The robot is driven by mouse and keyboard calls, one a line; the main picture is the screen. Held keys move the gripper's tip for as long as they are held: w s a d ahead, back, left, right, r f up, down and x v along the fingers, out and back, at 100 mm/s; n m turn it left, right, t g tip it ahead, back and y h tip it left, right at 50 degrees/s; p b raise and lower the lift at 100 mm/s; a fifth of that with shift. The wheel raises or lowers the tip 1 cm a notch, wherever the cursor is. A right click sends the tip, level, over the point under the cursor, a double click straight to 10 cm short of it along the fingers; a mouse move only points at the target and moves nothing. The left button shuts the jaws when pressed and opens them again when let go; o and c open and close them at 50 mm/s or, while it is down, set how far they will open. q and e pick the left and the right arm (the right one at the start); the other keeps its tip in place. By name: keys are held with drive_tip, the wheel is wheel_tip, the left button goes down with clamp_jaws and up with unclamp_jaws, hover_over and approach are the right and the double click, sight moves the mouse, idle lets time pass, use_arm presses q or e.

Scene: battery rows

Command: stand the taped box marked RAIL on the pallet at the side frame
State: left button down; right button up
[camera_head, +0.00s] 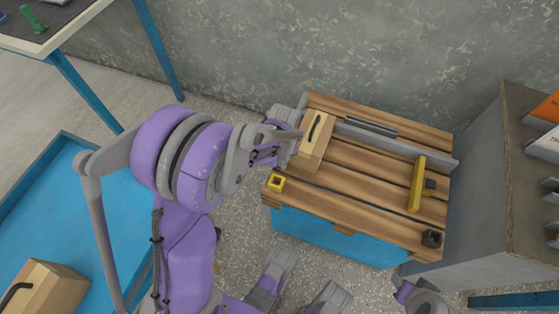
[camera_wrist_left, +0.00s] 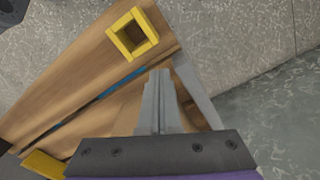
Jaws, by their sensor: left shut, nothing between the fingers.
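A tan cardboard box (camera_head: 314,146) with a black strip on top sits on the slatted wooden pallet (camera_head: 340,200), at its back left corner. Grey frame strips (camera_head: 400,146) run along the pallet's back and at its left end, close to the box. No marking is readable on the box. My left gripper (camera_head: 293,136) is at the left side of this box; whether it touches cannot be told. Its fingers show shut and empty in the left wrist view (camera_wrist_left: 159,100), above the pallet slats. My right gripper's fingers are not visible.
A yellow square socket (camera_head: 276,183), a yellow bar (camera_head: 416,185) and a dark block (camera_head: 432,238) are on the pallet. Another tan box (camera_head: 45,288) lies in the blue tray (camera_head: 75,205). A grey cabinet (camera_head: 480,200) stands right of the pallet. The middle slats are clear.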

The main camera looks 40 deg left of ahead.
sight(313, 138)
use_arm(q)
drive_tip(key=shift+w+d, duration=0.25)
drive_tip(key=shift+w, duration=0.75)
drive_tip(key=w, duration=0.3)
drive_tip(key=shift+d, duration=0.4)
drive_tip(key=shift+w+r, duration=0.1)
drive_tip(key=shift+r, duration=0.05)
